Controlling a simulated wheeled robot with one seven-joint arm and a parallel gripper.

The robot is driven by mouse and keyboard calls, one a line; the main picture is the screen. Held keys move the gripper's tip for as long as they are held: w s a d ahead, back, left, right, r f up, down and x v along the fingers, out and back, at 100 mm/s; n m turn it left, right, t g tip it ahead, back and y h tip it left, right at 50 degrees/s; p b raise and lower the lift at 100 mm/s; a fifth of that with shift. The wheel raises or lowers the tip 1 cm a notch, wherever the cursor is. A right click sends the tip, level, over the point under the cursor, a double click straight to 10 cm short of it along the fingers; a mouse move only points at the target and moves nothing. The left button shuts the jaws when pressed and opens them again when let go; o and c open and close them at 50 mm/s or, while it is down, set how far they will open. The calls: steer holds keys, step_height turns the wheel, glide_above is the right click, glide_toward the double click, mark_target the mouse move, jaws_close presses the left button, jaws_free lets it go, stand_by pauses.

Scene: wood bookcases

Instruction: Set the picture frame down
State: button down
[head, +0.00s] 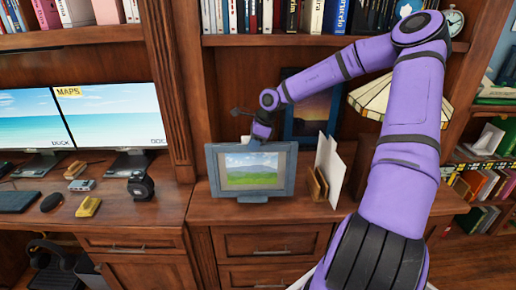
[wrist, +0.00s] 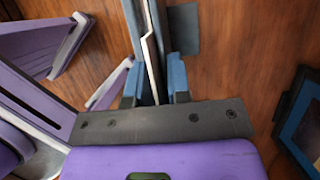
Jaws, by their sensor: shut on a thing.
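The picture frame (head: 207,172), blue-grey with a green landscape and sky, is upright over the wooden cabinet top (head: 330,208) in the head view. My gripper (head: 262,138) is shut on its top edge from above. In the wrist view the frame (wrist: 143,40) shows edge-on between the two blue fingertips (wrist: 154,85). Its lower edge is at or very close to the cabinet top; I cannot tell whether it touches. A small grey piece shows at the frame's foot in the head view.
A white-and-wood upright holder (head: 328,168) stands just right of the frame. A dark blue framed picture (head: 310,108) leans behind, beside a lampshade (head: 372,98). Monitors (head: 110,120) and small desk items are left, past a wood post. The cabinet top's front edge is close.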

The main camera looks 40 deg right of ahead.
mark_target(252, 169)
steer(key=shift+w+f, duration=0.3)
steer(key=shift+f, duration=0.6)
steer(key=shift+w+f, duration=0.25)
steer(key=shift+f, duration=0.7)
steer(key=c, duration=1.1)
jaws_free()
steer(key=shift+f, duration=0.1)
